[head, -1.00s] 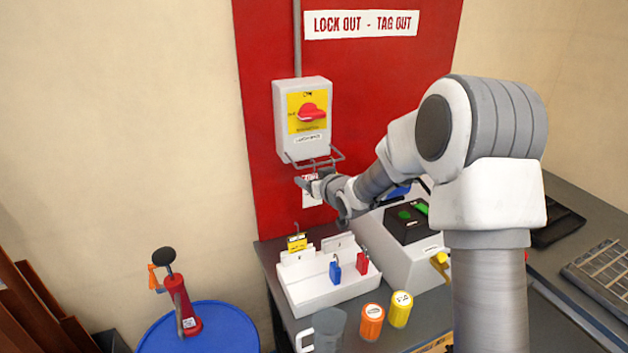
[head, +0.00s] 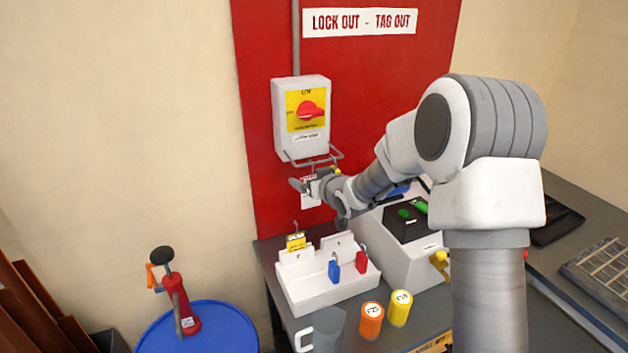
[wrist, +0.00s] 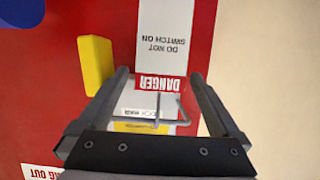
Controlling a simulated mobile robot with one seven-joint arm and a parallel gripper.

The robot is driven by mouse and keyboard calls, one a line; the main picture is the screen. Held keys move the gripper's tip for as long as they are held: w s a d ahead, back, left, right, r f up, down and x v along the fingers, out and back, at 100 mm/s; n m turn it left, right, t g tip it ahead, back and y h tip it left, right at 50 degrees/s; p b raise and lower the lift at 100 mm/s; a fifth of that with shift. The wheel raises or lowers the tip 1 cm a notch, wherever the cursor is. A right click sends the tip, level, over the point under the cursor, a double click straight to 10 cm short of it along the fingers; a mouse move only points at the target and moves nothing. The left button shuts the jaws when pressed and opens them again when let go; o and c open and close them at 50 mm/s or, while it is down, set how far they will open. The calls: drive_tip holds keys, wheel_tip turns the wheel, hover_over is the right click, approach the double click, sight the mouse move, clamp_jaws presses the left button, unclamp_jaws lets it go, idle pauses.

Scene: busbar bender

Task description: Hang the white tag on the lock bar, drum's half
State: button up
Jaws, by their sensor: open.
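The white tag (wrist: 163,42) has a red DANGER band and DO NOT SWITCH ON text, upside down in the wrist view. In the head view the tag (head: 309,198) is upright just below the wire lock bar (head: 322,160), under the switch box. My gripper (wrist: 160,78) is open, its fingers apart on either side of the tag. In the head view my gripper (head: 314,182) partly covers the tag. The tag's fastening on the lock bar (wrist: 158,121) cannot be made out. A yellow block (wrist: 97,64), perhaps a padlock, is beside one finger.
The switch box (head: 300,137) with its red knob is on the red board. Below stands a white tray (head: 330,292) with blue and red padlocks and a yellow item. Orange and yellow cylinders stand in front. A blue drum (head: 225,325) is at the lower left.

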drive_tip(key=s+d+r+m+g+h, duration=0.1)
drive_tip(key=s+d+r+h, duration=0.15)
drive_tip(key=s+d, duration=0.45)
drive_tip(key=s+d+r+m+g+h, duration=0.1)
drive_tip(key=s+d+r+h, duration=0.2)
drive_tip(key=s, duration=0.8)
drive_tip(key=s+d+r+m+g+h, duration=0.1)
drive_tip(key=s+d+r, duration=0.4)
drive_tip(key=s, duration=0.3)
drive_tip(key=s+a+m+g+y, duration=0.1)
drive_tip(key=s+g, duration=0.3)
drive_tip(key=s, duration=1.3)
drive_tip(key=shift+a+f+m, duration=0.15)
drive_tip(key=shift+f+m, duration=0.15)
drive_tip(key=shift+f, duration=0.15)
